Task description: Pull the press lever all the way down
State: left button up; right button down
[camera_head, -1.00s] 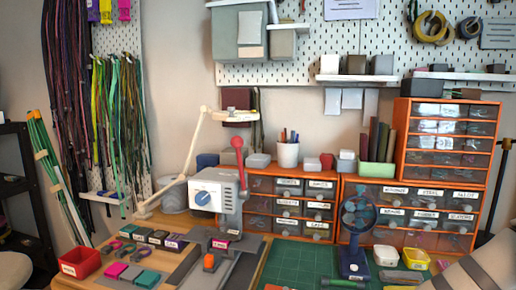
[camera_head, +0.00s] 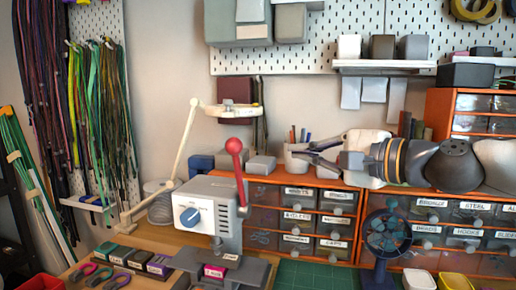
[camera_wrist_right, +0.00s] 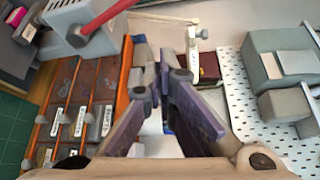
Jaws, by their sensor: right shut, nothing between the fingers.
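The press (camera_head: 215,208) is a grey-white box with a blue dial, standing on the bench left of centre in the head view. Its lever (camera_head: 238,170) is red with a round knob and stands nearly upright on the press's right side, knob at the top. In the wrist view the red lever (camera_wrist_right: 104,17) slants across the top left, beside the press (camera_wrist_right: 75,28). My right gripper (camera_head: 300,154) reaches in from the right, to the right of the knob and apart from it. Its dark fingers (camera_wrist_right: 165,72) are shut and empty. My left gripper is not in view.
Orange drawer units (camera_head: 300,212) stand behind and right of the press, below my right arm. A blue fan (camera_head: 385,240) stands on the green mat (camera_head: 310,275). A cream jointed arm (camera_head: 188,140) rises behind the press. Space between gripper and knob looks clear.

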aim_at(239, 178)
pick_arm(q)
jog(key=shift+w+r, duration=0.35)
pick_arm(e)
jog(key=w+a, duration=0.4)
jog(key=a, duration=0.4)
jog(key=shift+a+f, duration=0.15)
jog(key=shift+a, duration=0.15)
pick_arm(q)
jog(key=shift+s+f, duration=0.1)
pick_arm(e)
jog(key=shift+f, duration=0.1)
